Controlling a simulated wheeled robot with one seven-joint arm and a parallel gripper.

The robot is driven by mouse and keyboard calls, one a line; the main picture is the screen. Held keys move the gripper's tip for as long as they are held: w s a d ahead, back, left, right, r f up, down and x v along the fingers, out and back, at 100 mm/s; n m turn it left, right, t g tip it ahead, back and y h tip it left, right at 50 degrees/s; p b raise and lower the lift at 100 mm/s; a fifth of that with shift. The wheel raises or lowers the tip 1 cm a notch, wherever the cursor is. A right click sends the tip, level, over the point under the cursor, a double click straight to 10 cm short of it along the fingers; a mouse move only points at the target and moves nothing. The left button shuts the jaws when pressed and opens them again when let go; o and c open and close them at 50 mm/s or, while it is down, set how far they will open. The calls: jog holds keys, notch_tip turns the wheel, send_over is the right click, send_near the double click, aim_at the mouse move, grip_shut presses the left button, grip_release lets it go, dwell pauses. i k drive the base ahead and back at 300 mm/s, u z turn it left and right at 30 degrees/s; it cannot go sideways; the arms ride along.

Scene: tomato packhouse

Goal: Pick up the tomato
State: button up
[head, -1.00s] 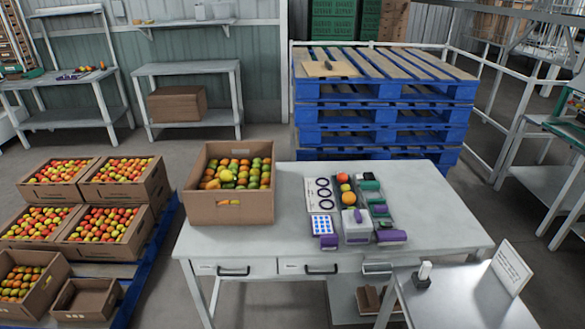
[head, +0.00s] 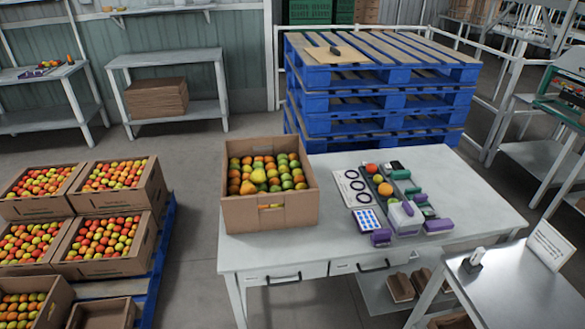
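The far one is red (head: 371,168), the middle one is smaller (head: 378,179), and the near one is orange (head: 385,189). An open cardboard box (head: 270,214) on the table's left holds many green, yellow, orange and red fruits. I cannot tell which fruit is the task's tomato. My gripper is not in view.
Beside the row are a ring card (head: 356,188), a blue-dotted card (head: 367,220) and purple-and-white items (head: 405,218). Blue pallets (head: 380,90) stand behind the table. Full fruit boxes (head: 104,244) sit at left. A smaller table (head: 500,292) stands front right. Floor between boxes and table is clear.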

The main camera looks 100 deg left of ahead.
aim_at(257, 177)
jog(key=u, duration=3.7)
jog(key=i, duration=0.5)
jog(key=u, duration=0.45)
jog(key=k, duration=0.55)
jog(key=z, duration=0.45)
jog(key=i, duration=1.65)
jog(key=u, duration=0.65)
